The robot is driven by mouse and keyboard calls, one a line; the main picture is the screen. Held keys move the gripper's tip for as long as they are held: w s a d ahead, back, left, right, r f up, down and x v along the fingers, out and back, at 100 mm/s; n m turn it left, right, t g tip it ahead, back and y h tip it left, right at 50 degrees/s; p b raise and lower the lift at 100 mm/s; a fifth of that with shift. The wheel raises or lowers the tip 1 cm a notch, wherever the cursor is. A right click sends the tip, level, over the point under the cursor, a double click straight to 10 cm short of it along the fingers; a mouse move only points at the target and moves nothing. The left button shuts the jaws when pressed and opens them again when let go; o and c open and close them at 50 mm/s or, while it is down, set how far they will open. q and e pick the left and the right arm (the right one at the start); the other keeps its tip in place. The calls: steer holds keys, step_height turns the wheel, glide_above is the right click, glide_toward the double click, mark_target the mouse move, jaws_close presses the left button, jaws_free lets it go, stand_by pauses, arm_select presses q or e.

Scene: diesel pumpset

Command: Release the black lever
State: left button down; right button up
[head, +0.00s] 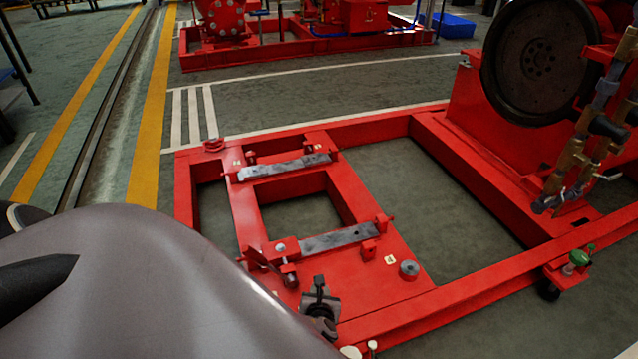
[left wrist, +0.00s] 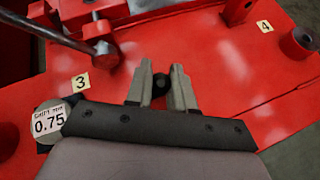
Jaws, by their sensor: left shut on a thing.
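My left gripper (head: 319,290) is low at the near edge of the red base frame, partly hidden by my own grey arm. In the left wrist view my left gripper (left wrist: 161,82) has its two grey fingers close together on either side of a small dark piece, the black lever (left wrist: 160,86). Only a short rounded part of the lever shows between the fingers; the rest is hidden. The fingers are over the red plate, between the tags marked 3 and 4. My right gripper is in neither view.
The red base frame (head: 385,260) carries two grey metal strips (head: 340,238). A dark rod (left wrist: 45,30) with a red end lies left of the fingers. A round grey-topped post (head: 409,269) stands to the right. A large black wheel (head: 538,62) is at upper right.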

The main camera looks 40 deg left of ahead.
arm_select(q)
steer(key=shift+s+f, duration=0.1)
steer(key=shift+s, duration=0.05)
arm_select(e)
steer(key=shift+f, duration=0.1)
arm_select(q)
steer(key=c, duration=1)
jaws_free()
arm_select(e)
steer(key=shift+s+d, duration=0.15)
